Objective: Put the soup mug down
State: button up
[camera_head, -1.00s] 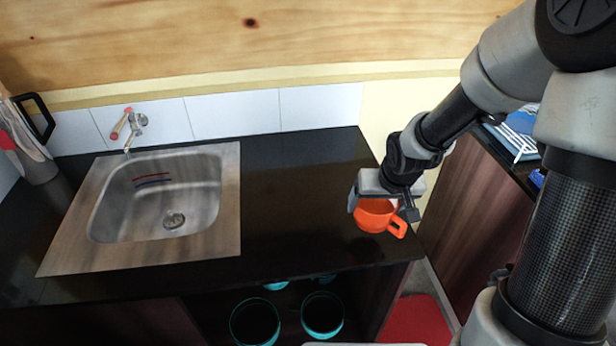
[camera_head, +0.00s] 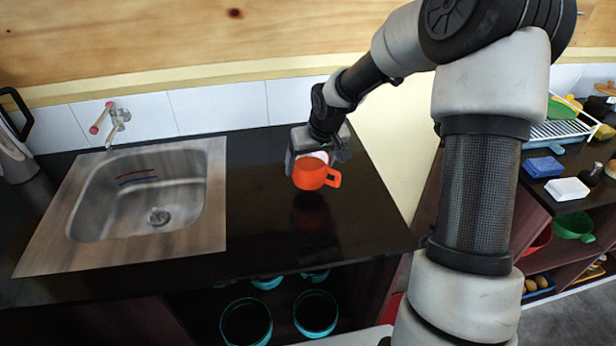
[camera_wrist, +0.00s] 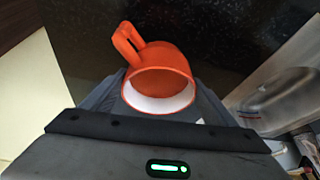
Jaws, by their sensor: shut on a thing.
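The soup mug (camera_head: 312,174) is orange with a pale inside and a handle on its right side in the head view. My gripper (camera_head: 318,158) is shut on it and holds it above the black counter (camera_head: 262,215). A dark reflection or shadow shows on the counter below the mug, with a gap between them. In the wrist view the mug (camera_wrist: 160,80) sits between the fingers, its opening toward the camera and its handle at upper left. The fingertips are mostly hidden by the mug.
A steel sink (camera_head: 140,195) with a tap (camera_head: 112,122) is left of the mug. A kettle (camera_head: 14,150) stands at far left. Teal-rimmed pots (camera_head: 316,313) are on the shelf below. A dish rack (camera_head: 560,130) stands at right. The counter around the mug is clear.

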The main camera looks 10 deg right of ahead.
jog(key=shift+f, duration=2)
jog(key=shift+f+b, duration=0.25)
jog(key=shift+b, duration=0.1)
jog(key=o, duration=1.5)
jog(key=shift+o, duration=0.2)
